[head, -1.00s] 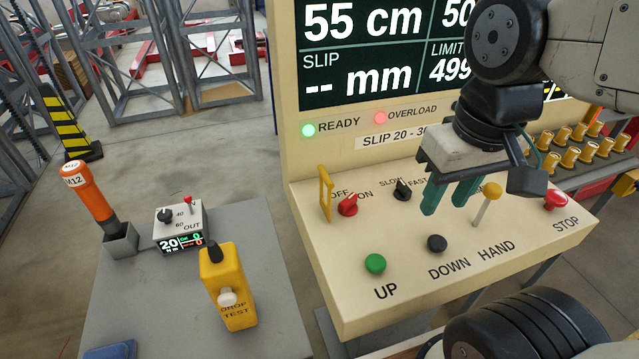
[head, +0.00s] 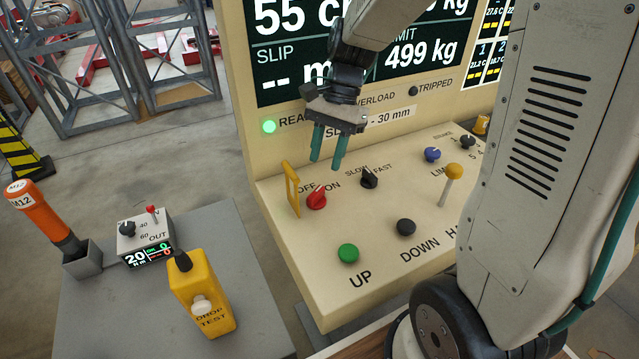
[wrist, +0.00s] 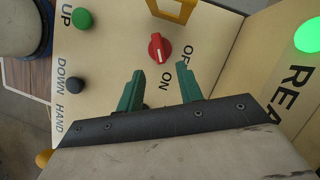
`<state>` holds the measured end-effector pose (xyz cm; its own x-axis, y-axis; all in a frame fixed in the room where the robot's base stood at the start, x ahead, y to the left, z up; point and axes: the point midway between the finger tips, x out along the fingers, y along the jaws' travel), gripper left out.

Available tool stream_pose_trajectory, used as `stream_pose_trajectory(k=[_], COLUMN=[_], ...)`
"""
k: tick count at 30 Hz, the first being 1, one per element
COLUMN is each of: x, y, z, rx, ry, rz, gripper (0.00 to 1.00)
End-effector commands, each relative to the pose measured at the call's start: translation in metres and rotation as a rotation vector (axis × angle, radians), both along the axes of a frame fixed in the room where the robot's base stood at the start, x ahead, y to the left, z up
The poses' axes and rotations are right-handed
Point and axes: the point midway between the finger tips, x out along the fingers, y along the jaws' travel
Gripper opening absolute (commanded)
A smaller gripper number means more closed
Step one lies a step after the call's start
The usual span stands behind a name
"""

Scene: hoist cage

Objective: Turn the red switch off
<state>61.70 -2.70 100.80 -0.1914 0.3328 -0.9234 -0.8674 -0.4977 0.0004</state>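The red switch (head: 317,198) is a rotary knob on the sloping cream panel, below the OFF and ON labels. It also shows in the wrist view (wrist: 159,48), where its white mark points toward ON. A yellow guard bracket (head: 291,188) stands upright just left of the switch in the head view, and its edge shows in the wrist view (wrist: 180,10). My gripper (head: 327,149) is open and empty, with two green fingers apart. It hangs above and behind the switch, near the display wall, and does not touch the knob. In the wrist view the knob lies beyond the fingertips (wrist: 159,72).
A black SLOW/FAST knob (head: 369,178), green UP button (head: 348,253), black DOWN button (head: 406,227) and yellow-topped lever (head: 449,183) are nearby. A yellow drop-test box (head: 203,297) and an orange M12 tool (head: 42,212) stand on the grey table at left.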

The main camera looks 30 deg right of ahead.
Motion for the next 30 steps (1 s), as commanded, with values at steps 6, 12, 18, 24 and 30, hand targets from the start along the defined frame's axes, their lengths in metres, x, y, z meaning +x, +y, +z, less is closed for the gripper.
stream_pose_trajectory(k=[6, 12, 18, 24, 30], x=[-0.008, -0.013, -0.015, -0.015, -0.015], y=[0.012, 0.021, 0.024, 0.024, 0.024], z=[-0.032, -0.057, -0.066, -0.066, -0.066], rx=[0.0, 0.0, 0.0, -0.001, -0.001], ry=[0.004, 0.002, 0.0, 0.0, -0.001], rz=[0.002, 0.004, 0.002, 0.002, 0.003], gripper=[0.36, 0.36, 0.36, 0.36, 0.0])
